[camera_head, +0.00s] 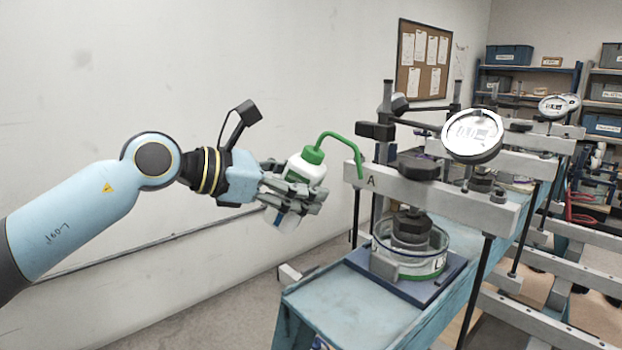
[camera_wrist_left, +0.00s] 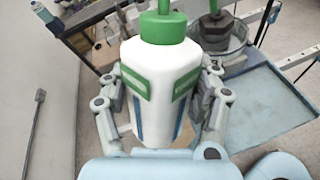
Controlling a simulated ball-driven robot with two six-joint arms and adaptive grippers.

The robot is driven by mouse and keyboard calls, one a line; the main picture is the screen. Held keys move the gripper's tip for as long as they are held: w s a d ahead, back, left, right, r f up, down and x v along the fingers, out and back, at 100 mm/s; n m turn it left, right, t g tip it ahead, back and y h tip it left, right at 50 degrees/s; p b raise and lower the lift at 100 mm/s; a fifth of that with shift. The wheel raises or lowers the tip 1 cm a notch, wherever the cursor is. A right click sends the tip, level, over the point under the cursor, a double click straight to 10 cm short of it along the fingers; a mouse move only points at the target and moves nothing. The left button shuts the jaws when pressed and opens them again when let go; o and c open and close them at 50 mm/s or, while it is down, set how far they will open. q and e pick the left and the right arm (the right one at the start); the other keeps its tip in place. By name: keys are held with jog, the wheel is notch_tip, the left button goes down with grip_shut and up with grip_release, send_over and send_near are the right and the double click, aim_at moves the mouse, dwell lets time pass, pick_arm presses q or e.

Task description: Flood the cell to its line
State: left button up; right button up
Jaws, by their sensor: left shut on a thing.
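My left gripper (camera_head: 291,197) is shut on a white wash bottle (camera_head: 308,170) with a green cap and a bent green spout. The bottle is tilted a little and held in the air left of the frame marked A. The spout tip hangs near the left end of that frame's beam, above and left of the cell. The cell (camera_head: 440,262) is a clear round dish on a dark blue plate, with a dark weight inside. Its line and liquid level are too small to tell. In the left wrist view the bottle (camera_wrist_left: 157,75) sits between the fingers. My right gripper is not in view.
The lever frame's beam (camera_head: 440,188) crosses above the cell, with a round dial gauge (camera_head: 472,136) over it. Blue bench top (camera_head: 345,308) is bare in front of the cell. More lever frames stand behind. A wall is on the left.

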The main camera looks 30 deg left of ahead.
pick_arm(q)
jog(key=shift+w+d+f, duration=0.25)
jog(key=shift+w+d, duration=0.15)
jog(key=shift+d, duration=0.2)
jog(key=shift+w+d+f, duration=0.2)
jog(key=shift+w+d, duration=0.2)
jog(key=shift+d, duration=0.2)
jog(key=shift+w+d+f, duration=0.35)
jog(key=shift+w+d, duration=0.05)
jog(key=shift+d, duration=0.15)
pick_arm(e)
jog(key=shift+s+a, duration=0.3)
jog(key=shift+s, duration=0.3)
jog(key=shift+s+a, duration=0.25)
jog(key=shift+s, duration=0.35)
pick_arm(q)
jog(key=shift+o, duration=1)
jog(key=c, duration=0.7)
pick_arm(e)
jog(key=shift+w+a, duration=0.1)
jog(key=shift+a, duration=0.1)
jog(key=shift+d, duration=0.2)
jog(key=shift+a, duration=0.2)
